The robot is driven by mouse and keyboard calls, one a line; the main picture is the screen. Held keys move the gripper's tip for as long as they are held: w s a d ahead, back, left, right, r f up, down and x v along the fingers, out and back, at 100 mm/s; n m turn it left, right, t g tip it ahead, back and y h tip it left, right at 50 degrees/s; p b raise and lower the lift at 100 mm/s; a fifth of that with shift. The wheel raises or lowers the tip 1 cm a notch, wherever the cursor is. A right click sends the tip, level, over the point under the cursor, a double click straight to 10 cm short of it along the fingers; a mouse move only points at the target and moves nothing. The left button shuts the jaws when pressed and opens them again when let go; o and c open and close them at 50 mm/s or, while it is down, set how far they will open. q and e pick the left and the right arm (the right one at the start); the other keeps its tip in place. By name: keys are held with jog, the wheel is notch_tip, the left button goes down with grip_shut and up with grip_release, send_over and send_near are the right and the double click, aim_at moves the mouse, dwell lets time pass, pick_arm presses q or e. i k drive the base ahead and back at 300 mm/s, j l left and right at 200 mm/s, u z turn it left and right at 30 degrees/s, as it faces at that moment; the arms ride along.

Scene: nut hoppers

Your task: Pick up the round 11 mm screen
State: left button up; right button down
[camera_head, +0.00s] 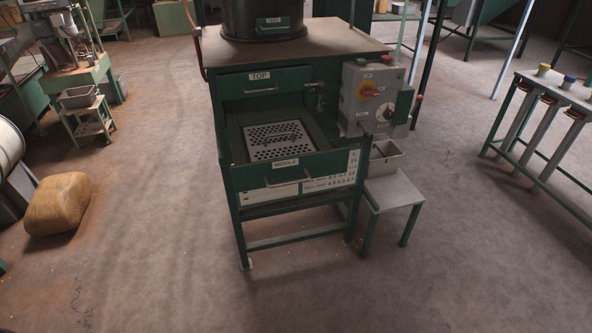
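A light metal screen (282,139) with round dark holes lies in the pulled-out drawer marked MIDDLE (308,169) of the green machine (227,165). A handle-like bar runs across the screen's middle. The hole size cannot be read, so I cannot tell whether this is the 11 mm one. The drawer marked TOP (290,83) is shut, and its inside is hidden. Neither of my grippers shows in the head view.
A grey control box (366,92) is on the machine's right side. A green-framed rack (507,120) stands at right. A tan sack (58,204) lies at left. The front floor is clear.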

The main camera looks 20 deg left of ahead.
aim_at(279, 139)
jog(key=u, duration=0.75)
jog(key=i, duration=0.05)
